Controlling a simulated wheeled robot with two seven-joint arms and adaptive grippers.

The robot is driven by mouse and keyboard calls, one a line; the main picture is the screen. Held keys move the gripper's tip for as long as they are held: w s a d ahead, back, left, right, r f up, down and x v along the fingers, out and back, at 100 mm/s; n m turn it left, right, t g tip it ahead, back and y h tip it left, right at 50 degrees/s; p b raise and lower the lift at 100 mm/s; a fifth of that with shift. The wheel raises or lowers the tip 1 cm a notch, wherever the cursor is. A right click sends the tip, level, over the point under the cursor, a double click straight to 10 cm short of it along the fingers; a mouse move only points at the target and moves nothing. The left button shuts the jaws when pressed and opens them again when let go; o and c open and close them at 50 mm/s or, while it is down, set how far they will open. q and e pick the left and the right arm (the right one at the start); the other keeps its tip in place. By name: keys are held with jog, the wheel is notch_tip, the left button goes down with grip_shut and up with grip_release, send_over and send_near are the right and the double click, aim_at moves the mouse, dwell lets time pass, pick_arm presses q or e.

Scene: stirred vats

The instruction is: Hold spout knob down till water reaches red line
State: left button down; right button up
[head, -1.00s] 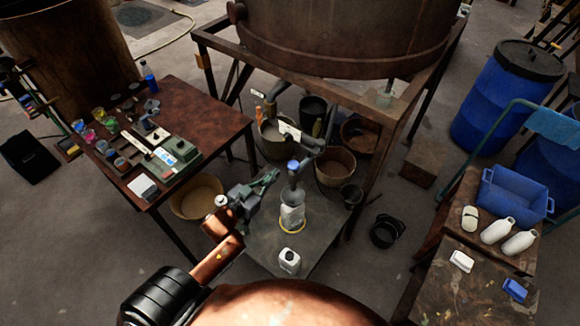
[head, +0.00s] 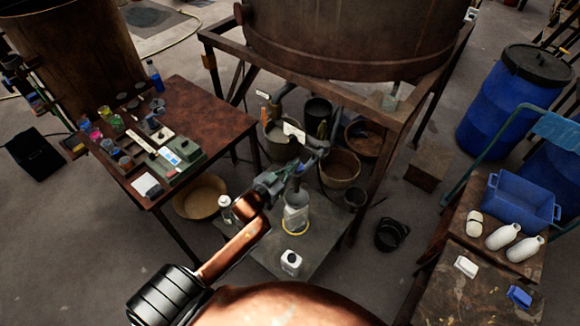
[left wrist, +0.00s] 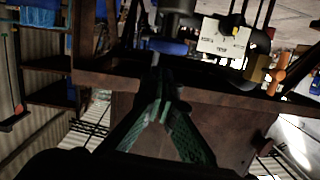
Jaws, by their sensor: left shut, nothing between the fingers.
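My left gripper (head: 286,172) is shut and empty at the spout under the big vat. Its green fingers meet in the left wrist view (left wrist: 158,88). Its tips overlap the spout top in the head view; I cannot tell whether they touch the knob, which is mostly hidden there. In the left wrist view a blue part (left wrist: 166,47), possibly the knob, shows just beyond the fingertips. A clear vessel (head: 295,218) with a yellow ring at its base stands below the spout. Its water level and red line are too small to make out. My right gripper is out of view.
A white jug (head: 290,262) and a small bottle (head: 225,206) stand on the low platform (head: 262,250) by the vessel. The vat's frame (head: 300,85) and pipes are close behind. A brown table (head: 205,108) with jars is left; a blue crate (head: 520,202) is right.

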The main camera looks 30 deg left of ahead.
pick_arm(q)
jog(key=shift+w+f, duration=0.1)
jog(key=shift+f, duration=0.65)
jog(key=shift+f, duration=0.1)
